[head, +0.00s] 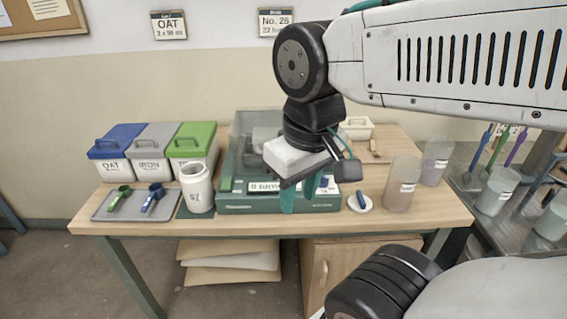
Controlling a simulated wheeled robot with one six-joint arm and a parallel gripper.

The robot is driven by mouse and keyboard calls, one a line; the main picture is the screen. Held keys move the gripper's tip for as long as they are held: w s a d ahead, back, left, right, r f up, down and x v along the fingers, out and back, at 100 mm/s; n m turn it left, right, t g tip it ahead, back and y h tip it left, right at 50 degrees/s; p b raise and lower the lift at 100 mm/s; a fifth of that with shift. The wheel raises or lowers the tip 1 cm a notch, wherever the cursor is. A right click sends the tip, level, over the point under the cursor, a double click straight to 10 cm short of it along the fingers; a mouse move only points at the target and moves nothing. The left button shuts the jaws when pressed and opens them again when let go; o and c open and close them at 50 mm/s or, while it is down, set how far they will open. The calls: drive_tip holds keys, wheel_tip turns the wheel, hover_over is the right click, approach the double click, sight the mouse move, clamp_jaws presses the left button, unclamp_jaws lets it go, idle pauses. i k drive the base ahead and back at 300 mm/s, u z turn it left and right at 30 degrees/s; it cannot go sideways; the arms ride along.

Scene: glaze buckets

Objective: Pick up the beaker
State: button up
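My gripper (301,194) hangs over the middle of the wooden table with its teal fingertips pointing down. The fingers are apart and nothing shows between them. It is in front of a dark green boxed unit with a clear cover (238,130). A white ceramic-looking pot (196,188) stands left of that unit. Two translucent labelled cups stand at the table's right: a pinkish cup (402,186) in front and a greyish cup (436,162) behind. Which vessel is the beaker, I cannot tell for certain.
Three lidded bins with blue, grey (153,151) and green lids stand at the back left. A grey tray (127,204) holds a green and a blue scoop. A small white dish (360,203) lies right of the unit. A metal cart (472,187) with containers stands at right.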

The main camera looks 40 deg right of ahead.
sight(437, 155)
drive_tip(key=z, duration=5.2)
drive_tip(key=k, duration=0.7)
drive_tip(key=u, duration=1.7)
